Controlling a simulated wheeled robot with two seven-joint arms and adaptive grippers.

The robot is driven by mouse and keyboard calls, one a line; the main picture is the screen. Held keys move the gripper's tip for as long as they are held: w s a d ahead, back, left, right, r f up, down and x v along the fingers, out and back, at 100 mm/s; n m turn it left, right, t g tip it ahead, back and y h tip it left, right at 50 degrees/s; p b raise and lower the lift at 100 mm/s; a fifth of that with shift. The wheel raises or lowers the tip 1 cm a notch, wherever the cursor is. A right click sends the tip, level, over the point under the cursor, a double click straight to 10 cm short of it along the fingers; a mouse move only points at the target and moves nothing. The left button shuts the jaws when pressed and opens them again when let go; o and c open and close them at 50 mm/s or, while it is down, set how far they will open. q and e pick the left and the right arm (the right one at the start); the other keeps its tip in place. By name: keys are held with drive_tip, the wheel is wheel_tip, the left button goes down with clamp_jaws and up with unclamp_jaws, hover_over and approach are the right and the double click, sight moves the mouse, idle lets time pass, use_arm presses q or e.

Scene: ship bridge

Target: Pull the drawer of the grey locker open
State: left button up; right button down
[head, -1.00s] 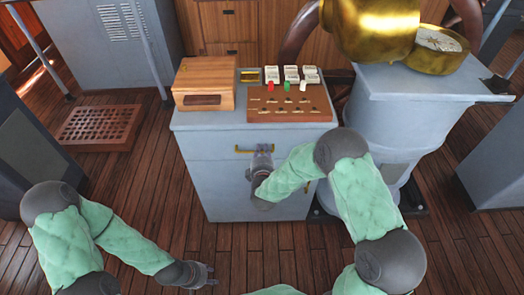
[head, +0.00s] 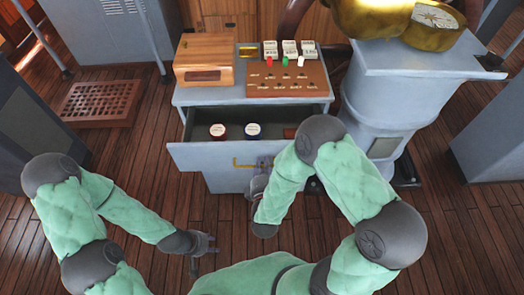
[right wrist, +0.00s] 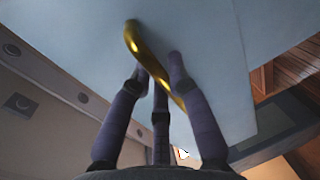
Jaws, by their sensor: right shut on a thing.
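The grey locker (head: 186,112) stands at the centre of the head view. Its drawer (head: 192,157) is pulled out toward me, and its dark inside shows. My right gripper (head: 264,165) is at the front of the drawer, shut on the brass handle (head: 243,164). In the right wrist view the fingers close around the brass handle (right wrist: 133,40) in front of the drawer's pale front. My left gripper (head: 208,244) is low at the left, empty and apart from the locker; its fingers look spread.
A wooden box (head: 203,60) and a switch board (head: 288,80) are on top. A grey pedestal (head: 385,100) stands right.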

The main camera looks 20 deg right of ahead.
drive_tip(key=shift+f+v, duration=0.25)
drive_tip(key=shift+v, duration=0.95)
drive_tip(key=c, duration=1.4)
unclamp_jaws()
drive_tip(key=shift+c, duration=0.2)
drive_tip(key=shift+a, duration=0.1)
drive_tip(key=v, duration=0.7)
drive_tip(key=shift+s, duration=0.2)
